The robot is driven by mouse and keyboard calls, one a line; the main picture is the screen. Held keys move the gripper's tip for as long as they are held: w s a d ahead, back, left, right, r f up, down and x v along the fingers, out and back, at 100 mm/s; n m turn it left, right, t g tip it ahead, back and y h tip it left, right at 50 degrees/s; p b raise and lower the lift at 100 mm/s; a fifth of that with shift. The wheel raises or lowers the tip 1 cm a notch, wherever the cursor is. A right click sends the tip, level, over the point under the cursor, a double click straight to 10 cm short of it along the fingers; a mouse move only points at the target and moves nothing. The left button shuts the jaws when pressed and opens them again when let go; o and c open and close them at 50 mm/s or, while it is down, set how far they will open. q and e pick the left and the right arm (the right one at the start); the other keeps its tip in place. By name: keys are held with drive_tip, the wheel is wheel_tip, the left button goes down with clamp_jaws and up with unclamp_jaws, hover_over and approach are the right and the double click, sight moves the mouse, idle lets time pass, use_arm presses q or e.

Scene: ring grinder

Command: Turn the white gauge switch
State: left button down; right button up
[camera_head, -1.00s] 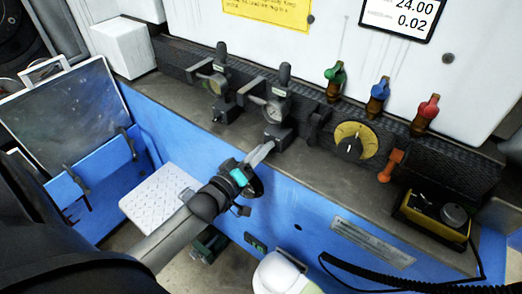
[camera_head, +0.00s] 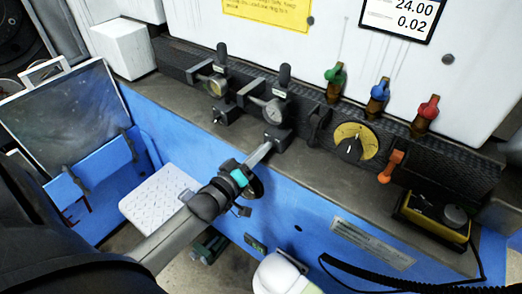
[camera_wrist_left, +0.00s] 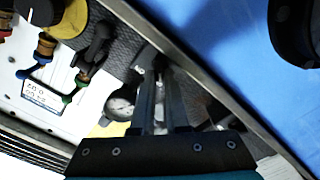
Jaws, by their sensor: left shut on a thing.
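The gauge with the white dial (camera_head: 273,112) is the right one of two on the dark ledge, with a black upright handle above it. It also shows in the wrist view (camera_wrist_left: 121,106), just left of the fingers. My left gripper (camera_head: 268,145) reaches up from below to the black block (camera_head: 281,137) at this gauge's base. Its fingers (camera_wrist_left: 160,72) are close together, shut on the small switch there, which they mostly hide. The gauge with the yellowish dial (camera_head: 217,86) stands to the left, with its own small switch (camera_head: 216,116) in front. My right gripper is not in view.
A yellow dial (camera_head: 355,142), an orange lever (camera_head: 391,166) and green (camera_head: 335,80), blue (camera_head: 379,92) and red (camera_head: 428,110) valves lie to the right. A yellow-black box (camera_head: 434,216) sits at the right end. The blue front panel (camera_head: 310,205) drops below the ledge.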

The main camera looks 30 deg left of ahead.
use_arm(q)
drive_tip(key=shift+m, duration=0.3)
drive_tip(key=m+p, duration=0.2)
drive_tip(key=m, duration=0.1)
drive_tip(key=shift+d+r+m, duration=0.15)
drive_tip(key=shift+m, duration=0.15)
drive_tip(key=m+p, duration=0.1)
drive_tip(key=m, duration=0.1)
drive_tip(key=m+p, duration=0.1)
drive_tip(key=m, duration=0.2)
drive_tip(key=shift+d+m, duration=0.2)
drive_tip(key=shift+m, duration=0.1)
drive_tip(key=m, duration=0.3)
drive_tip(key=shift+d, duration=0.1)
drive_tip(key=shift+d+m, duration=0.15)
drive_tip(key=shift+m, duration=2.35)
drive_tip(key=c, duration=0.9)
unclamp_jaws()
